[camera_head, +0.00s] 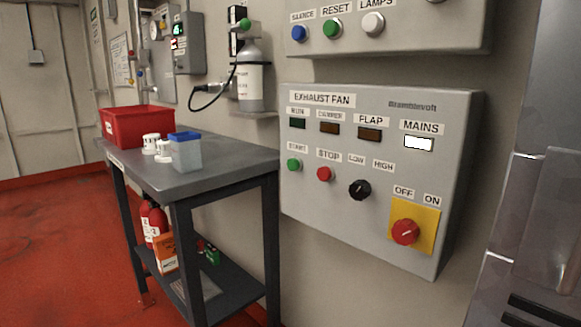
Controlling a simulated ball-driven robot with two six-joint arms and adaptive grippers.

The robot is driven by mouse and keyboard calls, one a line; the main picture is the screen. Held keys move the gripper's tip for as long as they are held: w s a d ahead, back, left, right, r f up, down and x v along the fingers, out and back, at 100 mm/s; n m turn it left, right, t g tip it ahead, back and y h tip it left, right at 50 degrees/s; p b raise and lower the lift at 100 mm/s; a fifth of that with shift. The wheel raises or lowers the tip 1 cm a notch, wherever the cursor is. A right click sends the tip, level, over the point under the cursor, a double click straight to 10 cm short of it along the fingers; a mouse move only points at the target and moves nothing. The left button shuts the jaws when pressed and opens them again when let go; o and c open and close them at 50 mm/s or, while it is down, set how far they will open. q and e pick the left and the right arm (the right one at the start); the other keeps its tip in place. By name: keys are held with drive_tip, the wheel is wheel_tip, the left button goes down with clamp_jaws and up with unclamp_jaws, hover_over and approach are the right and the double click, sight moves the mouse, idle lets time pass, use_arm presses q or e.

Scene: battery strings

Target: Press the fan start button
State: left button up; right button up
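The exhaust fan panel (330,230) is a grey box on the wall at the right of the head view. Its green start button (294,165) sits at the left, under a START label. A red stop button (324,174) is to its right. A black low/high knob (360,190) and a red off/on rotary switch (405,232) on a yellow plate follow further right. The mains lamp (418,143) is lit white. The run lamp (297,123), damper lamp (329,128) and flap lamp (369,134) look dark. Neither gripper is in view.
A grey table (215,172) stands left of the panel, with a red bin (122,127), white containers and a blue-lidded tub (187,155). Another panel (400,38) hangs above. A gas cylinder (251,85) is on the wall. Red floor (60,240) is clear at left.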

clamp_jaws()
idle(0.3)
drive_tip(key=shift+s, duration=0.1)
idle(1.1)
